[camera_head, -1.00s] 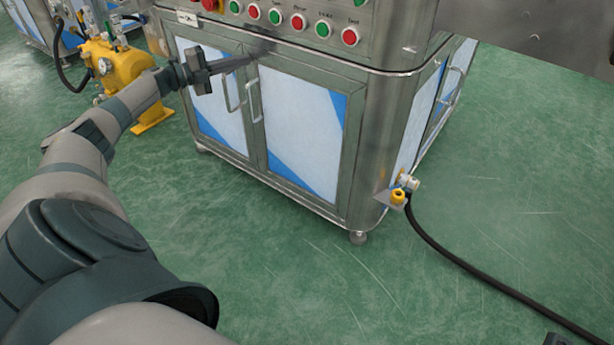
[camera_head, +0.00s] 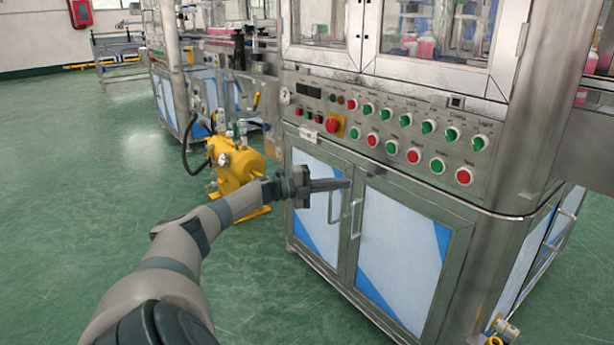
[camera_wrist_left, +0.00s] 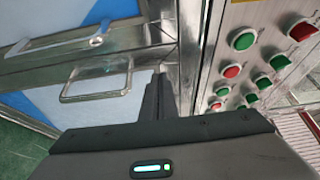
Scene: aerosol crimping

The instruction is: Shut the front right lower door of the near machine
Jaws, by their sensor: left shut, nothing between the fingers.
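The front right lower door (camera_head: 401,253) of the near machine is a white and blue panel in a steel frame. It looks flush with the cabinet front. Its bar handle (camera_head: 357,217) is at its left edge and also shows in the left wrist view (camera_wrist_left: 97,82). My left gripper (camera_head: 345,184) is shut and empty, its fingers by the upper edge of the doors, above the two handles. In the left wrist view the dark fingers (camera_wrist_left: 158,98) lie beside the door handle; I cannot tell if they touch the door. My right gripper is out of view.
The front left lower door (camera_head: 318,205) looks flush too. A button panel (camera_head: 400,130) juts above the doors, close over my left fingers. A yellow pump unit (camera_head: 235,165) stands left of the machine. Green floor is free at the left.

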